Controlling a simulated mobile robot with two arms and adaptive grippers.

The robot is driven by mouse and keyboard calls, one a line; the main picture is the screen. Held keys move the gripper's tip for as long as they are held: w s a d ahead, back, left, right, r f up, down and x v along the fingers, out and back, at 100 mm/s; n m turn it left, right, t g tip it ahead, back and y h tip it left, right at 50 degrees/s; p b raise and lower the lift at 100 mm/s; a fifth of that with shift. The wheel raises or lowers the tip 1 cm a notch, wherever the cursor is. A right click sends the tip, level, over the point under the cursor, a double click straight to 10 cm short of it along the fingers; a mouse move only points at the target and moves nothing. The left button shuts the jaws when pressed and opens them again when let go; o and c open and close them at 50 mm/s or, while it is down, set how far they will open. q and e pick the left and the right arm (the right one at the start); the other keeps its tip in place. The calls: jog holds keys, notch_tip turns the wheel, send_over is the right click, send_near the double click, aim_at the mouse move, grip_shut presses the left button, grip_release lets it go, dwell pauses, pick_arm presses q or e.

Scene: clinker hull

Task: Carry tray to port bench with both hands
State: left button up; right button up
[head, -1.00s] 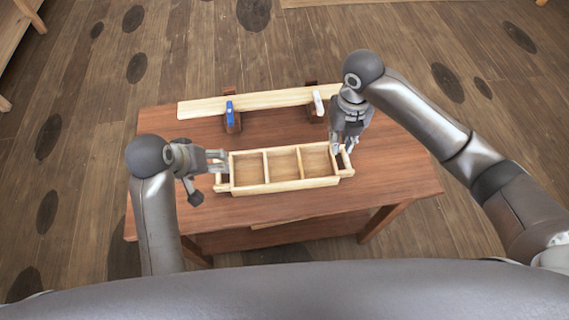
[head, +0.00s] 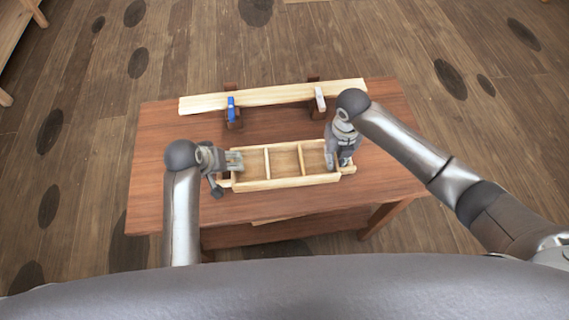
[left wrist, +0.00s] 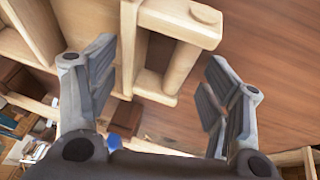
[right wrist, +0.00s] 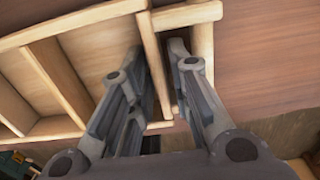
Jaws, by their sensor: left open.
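The tray (head: 295,181) is a pale wooden box with several compartments and a bar handle at each end. It rests on the brown bench. My left gripper (head: 236,162) is at its left end. In the left wrist view that gripper (left wrist: 158,85) is open, its fingers apart on either side of the tray's end handle (left wrist: 180,22). My right gripper (head: 338,160) points down over the tray's right end. In the right wrist view its fingers (right wrist: 157,52) are drawn close, with the tray's end wall (right wrist: 152,50) between them; their contact is partly hidden.
The bench top (head: 175,150) has free room left of the tray. Behind the tray, a long pale plank (head: 275,95) rests on two dark supports, with a blue clamp (head: 231,108) and a whitish clamp (head: 320,99). Plank floor surrounds the bench.

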pick_arm(q)
jog(key=c, duration=0.3)
pick_arm(e)
jog(key=c, duration=0.4)
pick_arm(q)
jog(key=c, duration=1)
pick_arm(e)
grip_shut()
pick_arm(q)
jog(key=shift+o, duration=0.2)
jog(key=shift+a+r, duration=0.1)
pick_arm(e)
jog(key=shift+d+r, duration=0.1)
jog(key=shift+r, duration=0.05)
